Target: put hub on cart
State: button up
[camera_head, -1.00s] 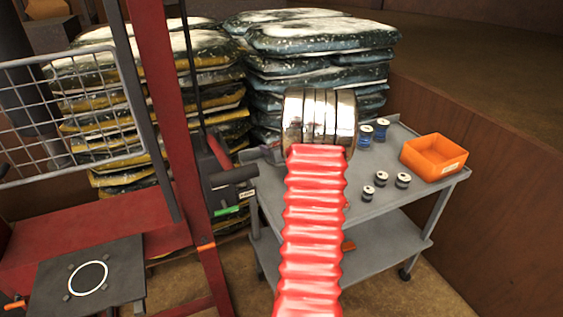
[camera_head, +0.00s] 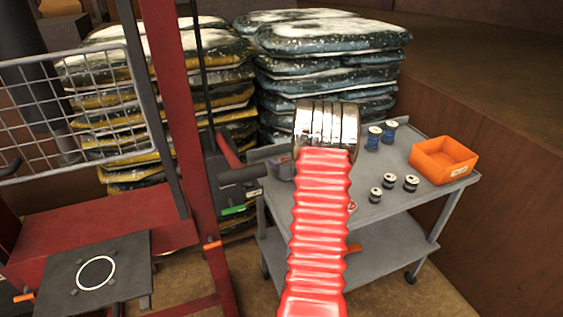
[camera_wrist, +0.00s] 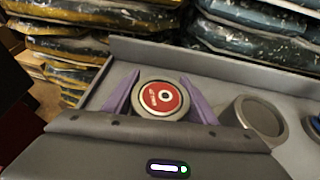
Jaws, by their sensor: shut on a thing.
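The hub (camera_wrist: 163,98) shows in the wrist view as a round metal piece with a red, labelled face. My gripper (camera_wrist: 160,104) has its purple fingers shut on either side of it. The grey cart (camera_head: 385,208) stands at the centre right in the head view, and its top also shows behind the hub in the wrist view (camera_wrist: 220,63). The hub is over the cart top; I cannot tell whether it touches.
An orange bin (camera_head: 442,160), several small dark spools and blue-sided cans (camera_head: 374,138) stand on the cart's right. A grey hollow cylinder (camera_wrist: 260,116) stands right of the hub. Stacked sacks (camera_head: 330,70) are behind. A red lift frame (camera_head: 180,130) rises left.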

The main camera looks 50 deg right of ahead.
jog(key=shift+f, duration=0.1)
dwell(0.3)
jog(key=o, duration=1.8)
jog(key=shift+f, duration=0.15)
jog(key=shift+s+a+r, duration=0.15)
jog(key=shift+s+r, duration=0.15)
jog(key=shift+s, duration=0.05)
jog(key=v, duration=1.1)
jog(key=shift+s+a+f, duration=0.1)
jog(key=shift+s, duration=0.05)
